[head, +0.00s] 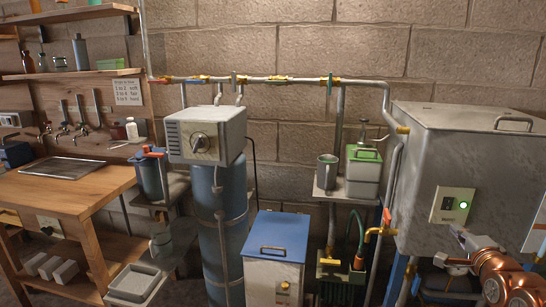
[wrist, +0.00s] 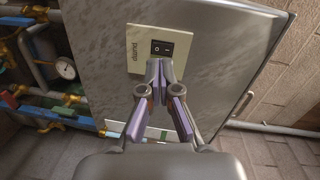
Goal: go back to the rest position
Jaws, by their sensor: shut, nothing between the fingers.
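My gripper (wrist: 158,68) is shut and empty in the wrist view. Its fingertips meet just below the black rocker switch (wrist: 161,48) on a cream plate marked "pump" (wrist: 145,60). I cannot tell whether they touch the plate. In the head view my gripper (head: 459,238) is at the lower right, in front of the big grey metal tank (head: 420,160) and below the same plate (head: 452,206).
A pipe with coloured valves (head: 270,79) runs along the brick wall. A brass tap (head: 380,232) is left of my gripper. A blue-lidded box (head: 275,235), a blue cylinder (head: 220,235) and a wooden bench (head: 110,182) stand further left.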

